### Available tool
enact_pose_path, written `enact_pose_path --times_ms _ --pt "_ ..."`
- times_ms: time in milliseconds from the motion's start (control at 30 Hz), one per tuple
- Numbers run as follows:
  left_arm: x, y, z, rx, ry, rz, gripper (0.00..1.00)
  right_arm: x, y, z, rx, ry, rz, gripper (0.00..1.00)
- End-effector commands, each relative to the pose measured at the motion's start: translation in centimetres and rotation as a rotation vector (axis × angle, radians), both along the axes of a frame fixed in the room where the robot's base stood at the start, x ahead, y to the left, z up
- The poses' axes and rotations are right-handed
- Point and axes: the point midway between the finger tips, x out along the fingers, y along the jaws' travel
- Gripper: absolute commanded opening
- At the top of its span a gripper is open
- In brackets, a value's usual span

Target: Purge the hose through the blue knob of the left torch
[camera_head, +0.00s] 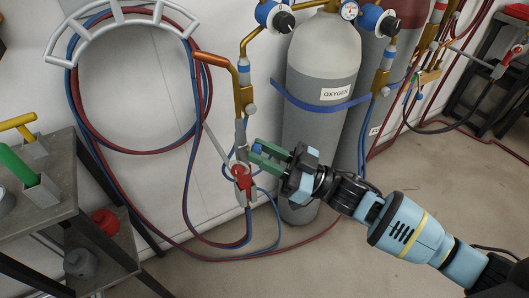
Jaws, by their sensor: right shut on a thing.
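The left torch hangs upright by the wall, with a brass body (243,92), a copper-coloured tip bent to the left and a grey lower part. A red lever or valve piece (240,175) sits low on it, above the red and blue hoses. The blue knob (257,148) shows only slightly between the green fingers of my right gripper (258,156). My right gripper reaches in from the right and is shut on the blue knob; the fingers hide most of it. My left gripper is not in view.
A grey oxygen cylinder (320,90) stands close behind my right gripper, held by a blue strap. Coiled red and blue hoses (75,95) hang on a wall rack (120,18). A grey shelf (60,190) with tools stands at left. Floor at lower middle is clear.

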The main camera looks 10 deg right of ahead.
Motion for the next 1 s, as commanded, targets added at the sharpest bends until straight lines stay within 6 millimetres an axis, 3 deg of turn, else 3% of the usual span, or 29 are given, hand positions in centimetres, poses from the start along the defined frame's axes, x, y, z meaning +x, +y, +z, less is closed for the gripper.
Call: enact_pose_path --times_ms 1000 --pt "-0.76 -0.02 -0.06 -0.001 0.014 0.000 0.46 0.39 -0.22 0.12 -0.269 -0.510 -0.001 0.01"
